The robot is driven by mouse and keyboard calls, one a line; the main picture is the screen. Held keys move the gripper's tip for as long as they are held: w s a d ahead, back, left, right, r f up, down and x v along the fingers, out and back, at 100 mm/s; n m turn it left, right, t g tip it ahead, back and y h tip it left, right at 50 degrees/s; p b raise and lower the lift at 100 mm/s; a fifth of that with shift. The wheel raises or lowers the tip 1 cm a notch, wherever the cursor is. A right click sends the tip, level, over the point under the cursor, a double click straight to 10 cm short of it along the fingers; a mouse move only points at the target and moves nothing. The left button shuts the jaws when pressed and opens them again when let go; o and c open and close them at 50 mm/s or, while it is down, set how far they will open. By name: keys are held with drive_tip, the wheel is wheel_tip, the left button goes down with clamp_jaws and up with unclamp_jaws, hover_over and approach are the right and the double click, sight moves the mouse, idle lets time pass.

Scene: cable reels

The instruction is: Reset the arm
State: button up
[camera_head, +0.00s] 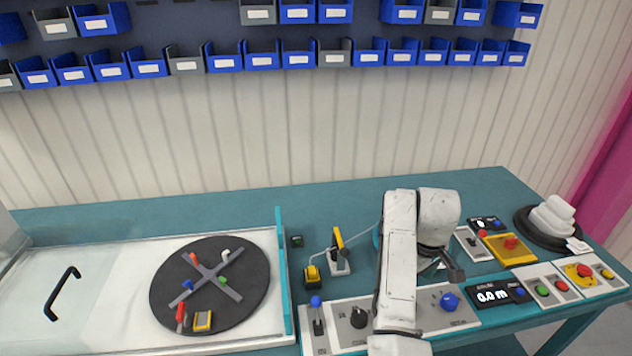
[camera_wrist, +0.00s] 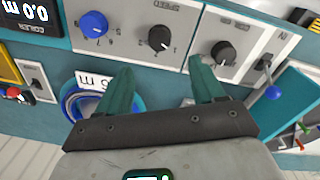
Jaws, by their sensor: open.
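My arm, white and jointed, reaches over the right half of the teal bench (camera_head: 340,205) in the head view. My gripper (camera_head: 455,272) is at its end, above the bench beside the control panels, and its fingers are hard to make out there. In the wrist view my gripper (camera_wrist: 165,85) shows two teal fingers spread apart with nothing between them. They are in front of a panel with a blue knob (camera_wrist: 94,25) and black knobs (camera_wrist: 160,38). Part of a blue ring-shaped reel (camera_wrist: 72,98) shows behind the left finger.
A dark turntable (camera_head: 160,290) with a grey cross sits at the left, beside a clear cover with a black handle (camera_head: 62,293). Blue bins (camera_head: 262,55) hang on the wall.

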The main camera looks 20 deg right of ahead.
drive_tip(key=s+f+m+h+b, duration=0.1)
drive_tip(key=s+f, duration=0.2)
drive_tip(key=s, duration=0.3)
drive_tip(key=s+f+h, duration=0.1)
drive_tip(key=s+f, duration=0.3)
drive_tip(key=s, duration=0.2)
drive_tip(key=s+a+f+m+t+y+b, duration=0.1)
drive_tip(key=s+a+f+y, duration=0.1)
drive_tip(key=s+a, duration=1.2)
drive_tip(key=shift+s+a+f, duration=0.15)
drive_tip(key=shift+a+f, duration=0.05)
drive_tip(key=shift+f, duration=0.7)
drive_tip(key=shift+c, duration=0.3)
